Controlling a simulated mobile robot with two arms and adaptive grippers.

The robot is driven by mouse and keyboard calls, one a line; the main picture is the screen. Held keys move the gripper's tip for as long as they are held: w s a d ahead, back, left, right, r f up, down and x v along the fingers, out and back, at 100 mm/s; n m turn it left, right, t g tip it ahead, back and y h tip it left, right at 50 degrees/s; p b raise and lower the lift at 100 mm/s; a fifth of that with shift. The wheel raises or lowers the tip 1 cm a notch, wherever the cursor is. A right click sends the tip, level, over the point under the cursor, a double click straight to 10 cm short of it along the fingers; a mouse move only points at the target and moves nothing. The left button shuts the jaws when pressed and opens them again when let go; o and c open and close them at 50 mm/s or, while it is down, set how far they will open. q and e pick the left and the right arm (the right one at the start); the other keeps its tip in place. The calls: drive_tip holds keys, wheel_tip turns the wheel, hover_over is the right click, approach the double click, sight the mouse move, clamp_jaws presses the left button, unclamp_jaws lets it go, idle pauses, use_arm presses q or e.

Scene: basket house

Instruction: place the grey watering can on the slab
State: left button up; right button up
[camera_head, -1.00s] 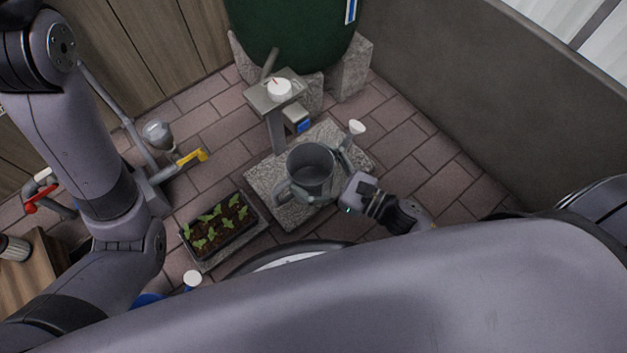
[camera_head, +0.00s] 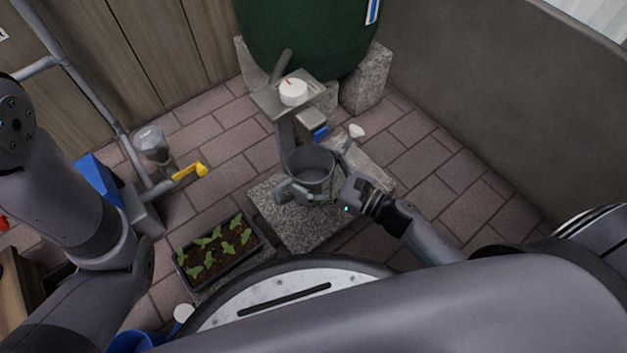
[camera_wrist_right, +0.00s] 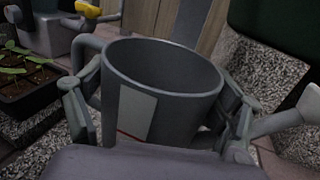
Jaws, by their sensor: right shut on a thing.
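The grey watering can (camera_head: 312,190) is upright, with its white-tipped spout (camera_head: 356,131) pointing to the back right. In the right wrist view its open round body (camera_wrist_right: 165,90) fills the middle, with a pale label on its side. My right gripper (camera_head: 318,182) is shut on the can, one finger on each side of its body; both fingers also show in the wrist view. The can is over the rough grey slab (camera_head: 300,228); I cannot tell whether its base touches it. My left arm shows at the left, but its gripper is out of view.
The green barrel (camera_head: 305,35) stands on stone blocks behind. A seedling tray (camera_head: 222,265) is left of the slab; a yellow-handled pipe (camera_head: 190,172) is farther left.

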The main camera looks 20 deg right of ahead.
sight(294, 166)
drive_tip(key=shift+f+b, duration=1)
drive_tip(key=shift+f, duration=0.6)
drive_tip(key=shift+f, duration=0.15)
drive_tip(key=o, duration=1.1)
drive_tip(key=shift+r, duration=0.25)
drive_tip(key=p+v, duration=0.4)
drive_tip(key=v, duration=0.7)
drive_tip(key=shift+s+d, duration=0.1)
drive_tip(key=shift+s, duration=0.05)
drive_tip(key=shift+s+d, duration=0.2)
drive_tip(key=shift+s, duration=0.05)
